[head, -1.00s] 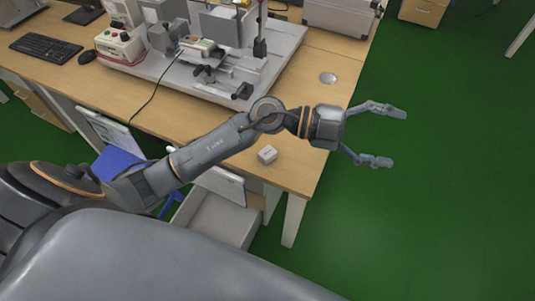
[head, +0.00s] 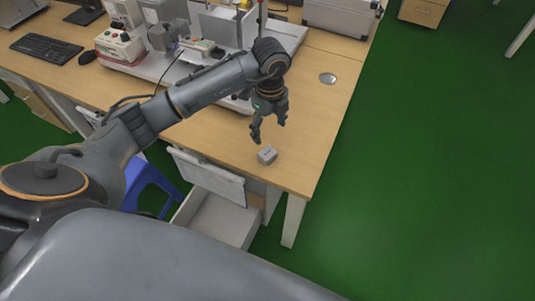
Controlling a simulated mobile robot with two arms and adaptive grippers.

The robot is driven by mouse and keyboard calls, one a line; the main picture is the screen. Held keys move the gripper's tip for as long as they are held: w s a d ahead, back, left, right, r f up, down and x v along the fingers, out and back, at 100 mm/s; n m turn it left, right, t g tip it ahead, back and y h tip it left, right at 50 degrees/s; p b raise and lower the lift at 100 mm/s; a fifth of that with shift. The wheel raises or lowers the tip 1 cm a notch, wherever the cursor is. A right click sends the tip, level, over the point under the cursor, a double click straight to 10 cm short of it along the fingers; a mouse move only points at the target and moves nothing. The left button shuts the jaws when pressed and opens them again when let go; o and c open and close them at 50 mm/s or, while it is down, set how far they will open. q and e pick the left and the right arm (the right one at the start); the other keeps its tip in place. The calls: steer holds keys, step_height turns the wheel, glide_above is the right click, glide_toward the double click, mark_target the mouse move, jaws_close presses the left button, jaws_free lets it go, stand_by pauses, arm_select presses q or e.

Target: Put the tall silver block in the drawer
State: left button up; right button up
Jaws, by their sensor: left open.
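A small silver-grey block (head: 267,156) stands on the wooden table (head: 300,150) near its front right corner. My left gripper (head: 268,132) is open and points down, just above and behind the block in the picture. Its fingers look empty, and whether they touch the block is hard to tell, but a small gap shows. The drawer (head: 218,218) under the table front is pulled open, and its visible inside looks empty. My right gripper is out of view.
A testing machine (head: 205,50) on a pale base stands behind my left arm. A keyboard (head: 45,46) and mouse (head: 87,57) lie at the left. A blue stool (head: 152,182) stands left of the drawer. Green floor is clear at the right.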

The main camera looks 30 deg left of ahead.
arm_select(q)
glide_above(269, 154)
step_height(269, 154, down, 6)
steer(key=shift+w+f+p, duration=0.1)
steer(key=shift+f+p, duration=0.15)
steer(key=shift+p, duration=0.05)
step_height(269, 154, down, 4)
steer(key=shift+f+p, duration=0.1)
steer(key=shift+p, duration=0.6)
steer(key=shift+f, duration=0.55)
steer(key=c, duration=1.3)
